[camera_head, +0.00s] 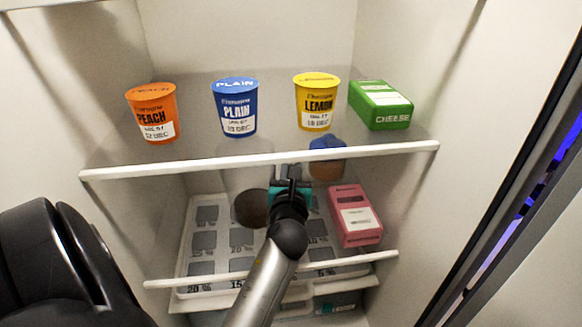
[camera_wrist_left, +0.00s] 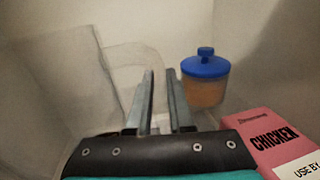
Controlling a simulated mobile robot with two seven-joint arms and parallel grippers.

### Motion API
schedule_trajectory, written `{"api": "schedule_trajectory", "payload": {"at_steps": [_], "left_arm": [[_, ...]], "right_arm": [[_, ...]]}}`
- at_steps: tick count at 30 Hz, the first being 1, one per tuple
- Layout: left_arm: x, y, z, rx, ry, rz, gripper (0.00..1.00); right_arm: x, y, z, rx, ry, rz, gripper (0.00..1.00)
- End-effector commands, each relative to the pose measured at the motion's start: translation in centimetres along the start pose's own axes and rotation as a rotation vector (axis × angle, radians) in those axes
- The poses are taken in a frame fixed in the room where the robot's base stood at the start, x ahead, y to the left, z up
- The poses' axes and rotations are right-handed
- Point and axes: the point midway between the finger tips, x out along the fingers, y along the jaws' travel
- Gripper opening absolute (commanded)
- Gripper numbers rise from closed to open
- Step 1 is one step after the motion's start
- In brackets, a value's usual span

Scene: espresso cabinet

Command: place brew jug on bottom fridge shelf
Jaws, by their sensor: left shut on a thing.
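My left gripper (camera_head: 290,172) reaches into the fridge below the upper shelf. In the left wrist view its fingers (camera_wrist_left: 160,80) are close together, shut on the brew jug's clear part, apparently the handle. The jug shows in the head view as a dark brown round shape (camera_head: 250,208) just left of the gripper. Its clear outline (camera_wrist_left: 122,62) is faint in the wrist view. It is over the lower shelf (camera_head: 180,281); I cannot tell whether it touches it. The gripper hides part of the jug. My right gripper is not in view.
A blue-lidded jar (camera_head: 327,160) and a pink chicken box (camera_head: 355,215) stand right of the gripper. The upper shelf (camera_head: 260,159) carries peach (camera_head: 152,112), plain (camera_head: 235,107) and lemon (camera_head: 316,101) tubs and a cheese box (camera_head: 380,105). The lower left looks free.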

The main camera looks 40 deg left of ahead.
Motion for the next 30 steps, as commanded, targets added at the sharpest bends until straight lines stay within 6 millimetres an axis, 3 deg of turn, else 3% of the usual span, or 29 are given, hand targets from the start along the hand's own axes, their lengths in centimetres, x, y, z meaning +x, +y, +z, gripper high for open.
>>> {"api": "schedule_trajectory", "payload": {"at_steps": [8,9,16,30], "left_arm": [[0.04,-0.02,0.0,0.003,-0.007,-0.001,0.0],[0.01,-0.01,-0.16,-0.001,0.0,-0.001,0.24],[0.02,0.01,-0.15,0.0,0.0,0.0,0.49],[0.25,0.26,0.18,0.002,0.0,0.0,0.49]], "right_arm": [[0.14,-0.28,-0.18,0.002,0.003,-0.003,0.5],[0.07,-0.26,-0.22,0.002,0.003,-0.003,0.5],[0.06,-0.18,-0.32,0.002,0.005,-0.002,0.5],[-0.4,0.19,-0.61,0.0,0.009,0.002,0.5]]}}
